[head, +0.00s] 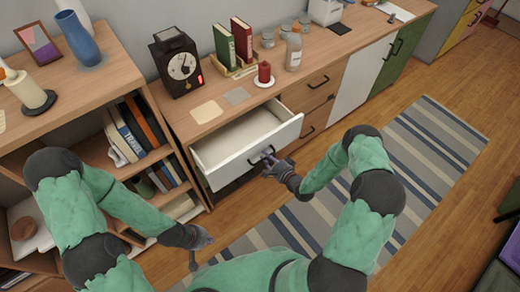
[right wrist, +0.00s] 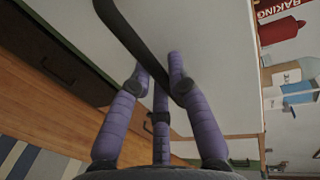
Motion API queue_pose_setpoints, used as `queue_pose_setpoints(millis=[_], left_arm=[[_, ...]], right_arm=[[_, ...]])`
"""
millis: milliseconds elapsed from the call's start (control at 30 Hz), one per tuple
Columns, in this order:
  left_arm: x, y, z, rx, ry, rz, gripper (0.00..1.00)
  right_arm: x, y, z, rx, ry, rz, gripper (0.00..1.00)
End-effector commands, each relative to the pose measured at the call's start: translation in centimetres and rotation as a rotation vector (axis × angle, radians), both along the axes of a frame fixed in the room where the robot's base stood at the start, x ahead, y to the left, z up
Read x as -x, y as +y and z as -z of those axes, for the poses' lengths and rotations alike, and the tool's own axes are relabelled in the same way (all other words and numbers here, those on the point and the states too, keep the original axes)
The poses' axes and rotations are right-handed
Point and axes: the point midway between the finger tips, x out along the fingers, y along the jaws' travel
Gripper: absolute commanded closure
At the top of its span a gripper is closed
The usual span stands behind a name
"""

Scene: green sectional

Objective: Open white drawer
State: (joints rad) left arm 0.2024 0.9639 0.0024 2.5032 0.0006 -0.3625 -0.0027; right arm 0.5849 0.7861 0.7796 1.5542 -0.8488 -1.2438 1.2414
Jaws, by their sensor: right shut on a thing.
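The white drawer (head: 230,171) in the wooden sideboard is pulled well out, and its light inside shows empty in the head view. Its black handle (right wrist: 128,30) is on the white front (right wrist: 215,60). My right gripper (head: 270,160) is at the handle. In the right wrist view the purple-grey fingers of my right gripper (right wrist: 160,85) close around the dark bar. My left gripper (head: 203,252) hangs low beside the bookshelf, away from the drawer, with its fingers apart and nothing between them.
The sideboard top (head: 335,62) carries a black clock (head: 177,62), books (head: 242,40), a red candle (head: 264,73) and a bottle (head: 294,48). A bookshelf (head: 125,80) stands at the left. A striped rug (head: 415,165) lies on the floor in front.

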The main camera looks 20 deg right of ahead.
Motion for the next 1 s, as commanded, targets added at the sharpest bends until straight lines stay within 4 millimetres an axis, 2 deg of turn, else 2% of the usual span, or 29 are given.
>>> queue_pose_setpoints(millis=[100,300,500,833,867,900,933,1000], left_arm=[[-0.1,0.0,-0.3,0.0,-0.001,0.0,1.0],[0.0,0.0,-0.4,0.0,0.0,0.0,1.0],[0.0,0.0,-0.4,0.0,0.0,0.0,1.0],[0.0,0.0,-0.4,0.0,0.0,0.0,1.0],[0.0,0.0,-0.4,0.0,0.0,0.0,1.0],[0.0,0.0,-0.4,0.0,0.0,0.0,1.0],[0.0,0.0,-0.4,0.0,0.0,0.0,1.0],[0.0,0.0,-0.4,0.0,0.0,0.0,1.0]], right_arm=[[2.7,-1.2,0.0,0.001,0.004,0.006,1.0],[5.5,-2.1,0.0,0.001,0.003,0.004,1.0],[6.6,-2.5,0.0,0.001,0.001,0.002,1.0],[6.7,-2.5,0.0,0.001,0.001,0.001,1.0],[6.7,-2.5,0.0,0.001,0.001,0.001,0.79],[6.7,-2.5,0.0,0.001,0.001,0.001,0.68],[6.7,-2.5,0.0,0.001,0.001,0.001,0.59],[6.7,-2.5,0.0,0.001,0.001,0.0,0.56]])
